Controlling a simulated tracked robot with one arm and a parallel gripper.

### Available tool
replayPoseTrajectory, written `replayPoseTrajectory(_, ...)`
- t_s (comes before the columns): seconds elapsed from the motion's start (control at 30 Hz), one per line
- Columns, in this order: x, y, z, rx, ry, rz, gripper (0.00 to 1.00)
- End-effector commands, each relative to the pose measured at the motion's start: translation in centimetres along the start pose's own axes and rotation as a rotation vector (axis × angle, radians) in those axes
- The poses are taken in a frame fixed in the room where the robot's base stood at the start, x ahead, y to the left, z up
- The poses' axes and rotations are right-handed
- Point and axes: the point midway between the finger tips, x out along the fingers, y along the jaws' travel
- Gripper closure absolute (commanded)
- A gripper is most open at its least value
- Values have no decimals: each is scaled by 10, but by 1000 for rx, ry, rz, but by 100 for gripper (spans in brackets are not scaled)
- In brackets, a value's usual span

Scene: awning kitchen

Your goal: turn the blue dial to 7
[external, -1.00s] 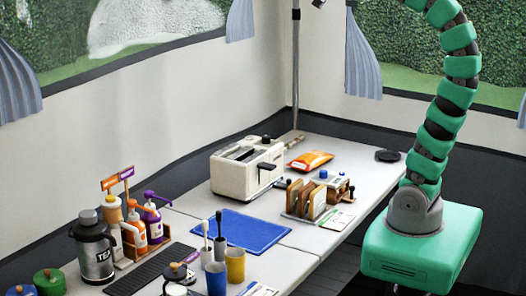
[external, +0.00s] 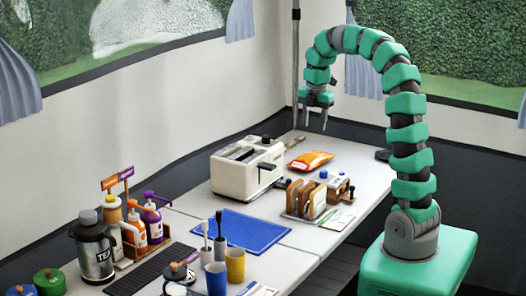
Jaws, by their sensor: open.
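My gripper (external: 316,122) hangs open and empty above the back of the table, its fingers pointing down. It is above and behind the orange packet. Small blue round parts (external: 323,174) show beside the toast rack, on or behind a small wooden item (external: 339,188). One may be the blue dial, but they are too small to tell, and no numbers or pointer can be read. My gripper is well apart from them.
A cream toaster (external: 240,175) stands left of the toast rack (external: 303,199). An orange packet (external: 311,161) lies behind the rack. A blue mat (external: 238,231), cups (external: 235,265) and bottles (external: 152,222) occupy the front.

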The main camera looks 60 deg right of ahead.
Motion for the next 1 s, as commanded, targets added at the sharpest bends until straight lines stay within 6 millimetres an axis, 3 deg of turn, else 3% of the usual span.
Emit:
replayPoseTrajectory(0.03,16,-8,7,-41,14,-38,52)
replayPoseTrajectory(0.2,36,-22,16,-137,48,-104,52)
replayPoseTrajectory(0.47,61,-26,16,-150,50,-108,52)
replayPoseTrajectory(1.0,156,-37,11,-149,51,-110,52)
